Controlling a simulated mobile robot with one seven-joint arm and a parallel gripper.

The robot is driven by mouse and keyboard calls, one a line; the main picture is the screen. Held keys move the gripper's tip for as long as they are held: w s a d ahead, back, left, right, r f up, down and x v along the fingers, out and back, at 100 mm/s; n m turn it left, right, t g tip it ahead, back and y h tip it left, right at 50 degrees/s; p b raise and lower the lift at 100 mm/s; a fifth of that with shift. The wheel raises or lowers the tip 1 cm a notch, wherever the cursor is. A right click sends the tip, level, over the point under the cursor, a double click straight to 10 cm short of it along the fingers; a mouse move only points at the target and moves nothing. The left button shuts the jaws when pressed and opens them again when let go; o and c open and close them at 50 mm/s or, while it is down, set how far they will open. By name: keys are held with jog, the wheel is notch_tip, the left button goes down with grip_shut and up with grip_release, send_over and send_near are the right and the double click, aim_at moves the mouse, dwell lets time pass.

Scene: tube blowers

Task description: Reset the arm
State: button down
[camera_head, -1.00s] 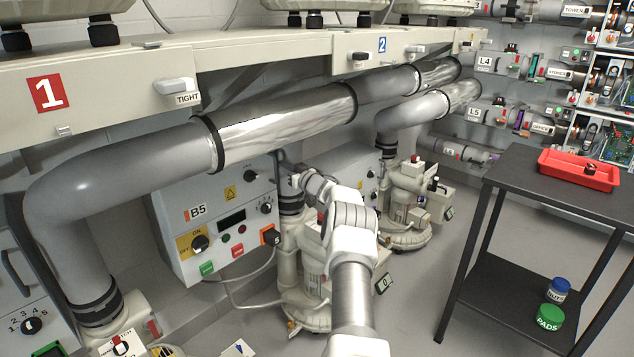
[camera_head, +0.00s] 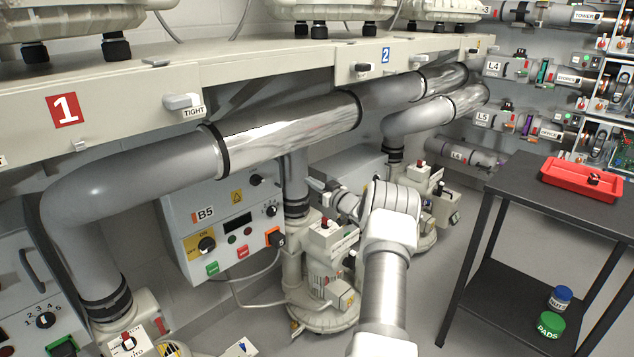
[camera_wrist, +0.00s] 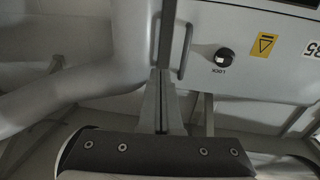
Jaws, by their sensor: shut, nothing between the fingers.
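My arm rises from the bottom of the head view, and its elbow bends to the left. My gripper (camera_head: 314,184) is small at its end, in front of the vertical grey pipe and beside the B5 control box (camera_head: 222,228). In the wrist view the gripper's fingers (camera_wrist: 164,75) are together with nothing between them. I cannot tell from the head view how far the fingertips are from the pipe.
A cream blower (camera_head: 322,292) stands just left of my forearm. Large grey pipes (camera_head: 130,182) run under the bench (camera_head: 120,95). A black table (camera_head: 560,190) with a red tray (camera_head: 578,183) stands to the right. Floor is clear between arm and table.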

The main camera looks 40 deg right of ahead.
jog(key=shift+s+d, duration=0.1)
jog(key=shift+s, duration=0.95)
